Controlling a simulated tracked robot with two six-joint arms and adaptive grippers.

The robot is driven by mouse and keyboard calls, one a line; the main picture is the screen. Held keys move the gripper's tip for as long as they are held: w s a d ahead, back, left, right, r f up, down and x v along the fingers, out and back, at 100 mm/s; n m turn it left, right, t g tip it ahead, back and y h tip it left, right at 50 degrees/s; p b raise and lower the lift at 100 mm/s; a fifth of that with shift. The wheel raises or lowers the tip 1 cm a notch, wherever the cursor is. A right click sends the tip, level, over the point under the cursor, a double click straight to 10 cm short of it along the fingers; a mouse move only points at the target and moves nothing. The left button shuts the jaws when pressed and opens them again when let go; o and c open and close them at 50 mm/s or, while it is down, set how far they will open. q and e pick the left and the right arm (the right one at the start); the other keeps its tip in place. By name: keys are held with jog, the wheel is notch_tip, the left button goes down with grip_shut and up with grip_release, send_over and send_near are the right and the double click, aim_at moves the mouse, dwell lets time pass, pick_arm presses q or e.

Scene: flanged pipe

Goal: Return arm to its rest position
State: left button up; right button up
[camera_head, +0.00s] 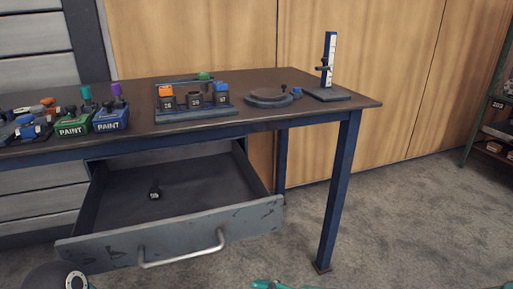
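Neither of my grippers shows in the head view. A dark rounded part with a pale ring pokes in at the bottom left corner, and teal parts show at the bottom edge; I cannot tell which of my links these are. No gripper fingers can be seen, so whether they hold anything is hidden.
A dark-topped workbench (240,88) carries green and blue paint containers (90,122), a rack of small labelled blocks (195,112), a round disc (269,97) and an upright gauge (328,70).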

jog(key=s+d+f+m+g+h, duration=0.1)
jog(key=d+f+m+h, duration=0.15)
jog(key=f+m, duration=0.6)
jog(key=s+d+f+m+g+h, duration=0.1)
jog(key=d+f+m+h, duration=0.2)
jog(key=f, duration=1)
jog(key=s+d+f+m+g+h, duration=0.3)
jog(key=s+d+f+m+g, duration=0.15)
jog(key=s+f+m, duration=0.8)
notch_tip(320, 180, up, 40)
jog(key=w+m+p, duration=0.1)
jog(key=p, duration=3.7)
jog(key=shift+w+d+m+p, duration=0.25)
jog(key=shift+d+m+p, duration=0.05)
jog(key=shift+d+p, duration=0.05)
